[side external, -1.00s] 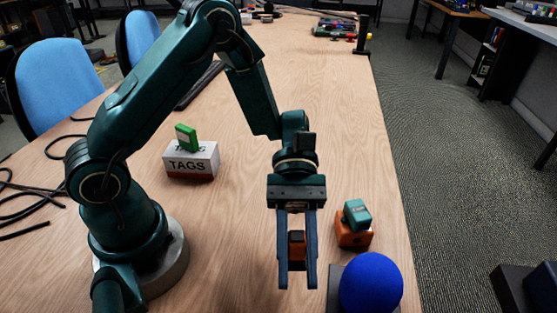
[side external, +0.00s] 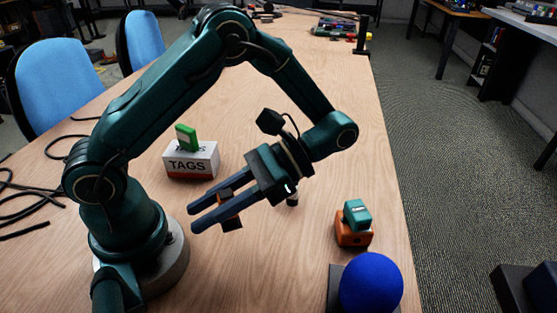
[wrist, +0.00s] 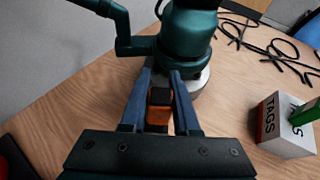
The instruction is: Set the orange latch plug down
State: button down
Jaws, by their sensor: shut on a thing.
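My gripper (side external: 197,215) is shut on the orange latch plug (side external: 228,207), which shows as a small orange and dark block between the two fingers. The gripper is tilted, its fingers pointing left toward my base, and it appears held above the table. In the wrist view the plug (wrist: 157,116) sits between the fingers, with a black part toward the fingertips. The fingers partly hide the plug in the side view.
A white TAGS box (side external: 190,163) with a green block (side external: 187,137) on top stands behind the gripper. A teal block (side external: 357,214) sits on an orange block (side external: 352,236) at right. A blue ball (side external: 371,283) is in front. Black cables (side external: 30,190) lie at left.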

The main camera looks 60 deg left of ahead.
jog(key=w+a+r+m+t+y, duration=0.2)
jog(key=w+a+m+t+y, duration=0.55)
jog(key=m+t+y, duration=0.6)
jog(key=w+d+r+m+t+h, duration=0.5)
jog(key=w+r+m+t+h, duration=0.55)
jog(key=m, duration=0.65)
jog(key=w+a+f+n+g+y, duration=0.1)
jog(key=a+n+g+y, duration=0.15)
jog(key=a+n, duration=0.45)
jog(key=a+f+n+g+y, duration=0.2)
jog(key=a+y, duration=0.2)
jog(key=a, duration=0.7)
jog(key=s+a+f+n+g, duration=0.3)
jog(key=s+a+n+g, duration=0.25)
jog(key=s+a, duration=0.2)
jog(key=s+a+f+n+g, duration=0.4)
jog(key=s+a+n+g, duration=0.15)
jog(key=a, duration=0.35)
jog(key=shift+m, duration=0.25)
jog(key=w+f, duration=0.2)
jog(key=w, duration=0.1)
jog(key=w+d+f, duration=0.1)
jog(key=w+f, duration=0.1)
jog(key=w, duration=0.2)
jog(key=w+d+f, duration=0.1)
jog(key=w+f, duration=0.1)
jog(key=w, duration=0.1)
jog(key=shift+w+d+f, duration=0.15)
jog(key=shift+w+f, duration=0.15)
jog(key=shift+f, duration=2.05)
